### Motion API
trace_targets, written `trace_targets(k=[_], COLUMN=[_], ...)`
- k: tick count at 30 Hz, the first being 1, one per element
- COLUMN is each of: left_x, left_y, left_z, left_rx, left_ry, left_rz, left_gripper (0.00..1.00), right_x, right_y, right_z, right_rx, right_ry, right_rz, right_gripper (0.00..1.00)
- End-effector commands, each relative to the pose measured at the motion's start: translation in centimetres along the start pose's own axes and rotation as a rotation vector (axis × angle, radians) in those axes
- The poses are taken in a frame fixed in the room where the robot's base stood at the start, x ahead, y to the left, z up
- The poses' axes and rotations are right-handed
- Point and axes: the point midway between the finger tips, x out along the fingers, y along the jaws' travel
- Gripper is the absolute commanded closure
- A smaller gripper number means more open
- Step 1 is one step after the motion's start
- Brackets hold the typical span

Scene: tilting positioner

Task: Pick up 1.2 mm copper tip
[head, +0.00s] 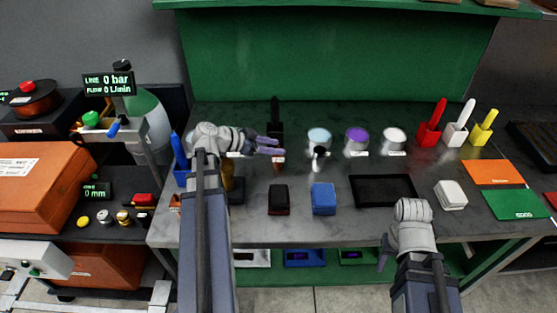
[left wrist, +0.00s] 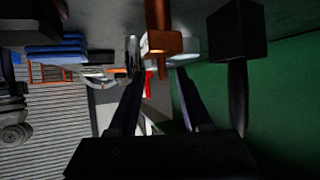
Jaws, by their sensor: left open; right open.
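A copper-coloured piece (left wrist: 158,42) with a wider block-like end shows in the left wrist view, in line with the gap between my left gripper's fingers (left wrist: 158,85). I cannot read a size on it. In the head view, a small reddish-copper piece (head: 278,165) stands on the bench just in front of my left gripper (head: 276,146), and it looks like the same piece. My left gripper is open, with nothing visibly held; contact cannot be told. My right gripper (head: 384,255) is open and empty at the bench's front edge.
A black upright tool (head: 275,118) stands behind the left gripper. Red-black (head: 279,200) and blue (head: 323,199) blocks lie in front. Several round cans (head: 357,140) stand to the right. A black tray (head: 383,204) lies right of centre. A green panel (head: 340,55) closes the back.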

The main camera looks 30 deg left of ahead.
Motion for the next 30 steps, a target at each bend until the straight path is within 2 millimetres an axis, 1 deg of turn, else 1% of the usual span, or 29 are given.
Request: trace_targets(k=[2, 5, 10, 13, 15, 20, 23, 30], left_x=[0.3, 1.2, 3.8, 5.0, 5.2, 5.1, 5.1, 5.1], left_y=[0.0, -0.1, -0.4, -0.3, -0.3, -0.3, -0.3, -0.3], left_z=[0.0, 0.2, 0.3, 0.2, 0.1, 0.0, 0.0, 0.0], left_rx=[0.000, 0.001, 0.002, 0.001, 0.001, 0.000, 0.000, 0.000], left_ry=[0.000, 0.000, 0.000, 0.000, 0.000, 0.000, 0.000, 0.000], left_rz=[0.000, 0.001, 0.002, 0.002, 0.001, -0.001, 0.000, 0.000], left_gripper=[0.51, 0.51, 0.51, 0.51, 0.51, 0.51, 0.60, 0.87], right_x=[0.2, 0.7, 2.1, 2.5, 2.6, 2.4, 2.4, 2.4], right_y=[0.0, -0.1, -0.2, -0.2, -0.2, -0.2, -0.2, -0.2], right_z=[0.0, 0.0, -0.1, -0.1, -0.1, -0.1, -0.1, -0.1], right_rx=[0.000, 0.000, 0.000, 0.000, 0.000, 0.000, 0.000, 0.000], right_ry=[0.000, 0.000, 0.000, 0.000, 0.000, 0.000, 0.000, 0.000], right_rz=[0.000, 0.000, 0.000, 0.000, 0.000, 0.000, 0.000, 0.000], right_gripper=[0.50, 0.50, 0.50, 0.50, 0.50, 0.50, 0.50, 0.50])
